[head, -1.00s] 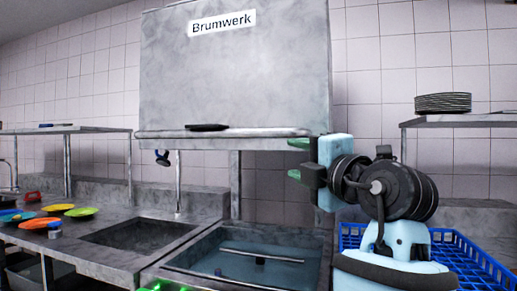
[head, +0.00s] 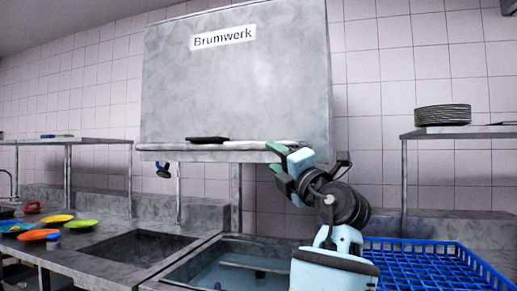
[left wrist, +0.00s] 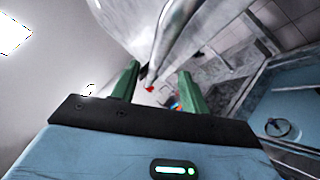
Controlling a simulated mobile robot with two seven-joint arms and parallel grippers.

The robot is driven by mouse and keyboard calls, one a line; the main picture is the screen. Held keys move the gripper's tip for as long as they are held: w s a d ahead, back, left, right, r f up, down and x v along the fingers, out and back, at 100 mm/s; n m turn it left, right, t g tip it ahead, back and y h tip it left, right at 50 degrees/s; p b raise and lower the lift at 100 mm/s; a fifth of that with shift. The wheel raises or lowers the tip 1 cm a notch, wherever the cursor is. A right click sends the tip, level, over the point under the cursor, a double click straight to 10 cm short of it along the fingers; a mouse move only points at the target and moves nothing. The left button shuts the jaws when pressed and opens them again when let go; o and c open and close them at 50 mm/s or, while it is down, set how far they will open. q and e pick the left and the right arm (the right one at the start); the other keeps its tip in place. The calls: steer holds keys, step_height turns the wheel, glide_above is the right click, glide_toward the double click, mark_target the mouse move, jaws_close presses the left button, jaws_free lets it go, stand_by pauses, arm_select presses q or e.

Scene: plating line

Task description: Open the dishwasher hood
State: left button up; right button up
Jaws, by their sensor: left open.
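The dishwasher hood (head: 240,85) is a large grey metal box labelled "Brumwerk" in the head view. It stands raised, with an open gap between its lower edge and the wash basin (head: 205,272). A pale bar handle (head: 235,146) runs along its lower front edge. My left gripper (head: 275,158) is open at the right end of this handle. In the left wrist view the handle bar (left wrist: 172,38) runs towards the space between the open green fingers (left wrist: 160,88). Whether they touch it I cannot tell. My right gripper is not in view.
A blue crate (head: 425,262) stands at the right, below a shelf with stacked plates (head: 442,115). A sink (head: 135,248) and several coloured plates (head: 57,219) are on the left counter. A dark flat object (head: 207,140) is at the hood's lower edge.

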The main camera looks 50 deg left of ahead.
mark_target(263, 148)
arm_select(q)
steer(key=shift+a+r, duration=0.1)
steer(key=shift+a, duration=0.05)
steer(key=shift+w+a+r, duration=0.1)
steer(key=shift+a+r, duration=0.15)
steer(key=shift+a, duration=0.15)
steer(key=p+x, duration=0.2)
steer(key=x, duration=0.3)
steer(key=shift+a+r, duration=0.2)
steer(key=shift+a, duration=0.15)
steer(key=shift+w+a+r, duration=0.1)
steer(key=shift+a, duration=0.4)
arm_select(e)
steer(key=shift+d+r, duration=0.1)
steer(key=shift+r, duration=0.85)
arm_select(q)
jaws_close()
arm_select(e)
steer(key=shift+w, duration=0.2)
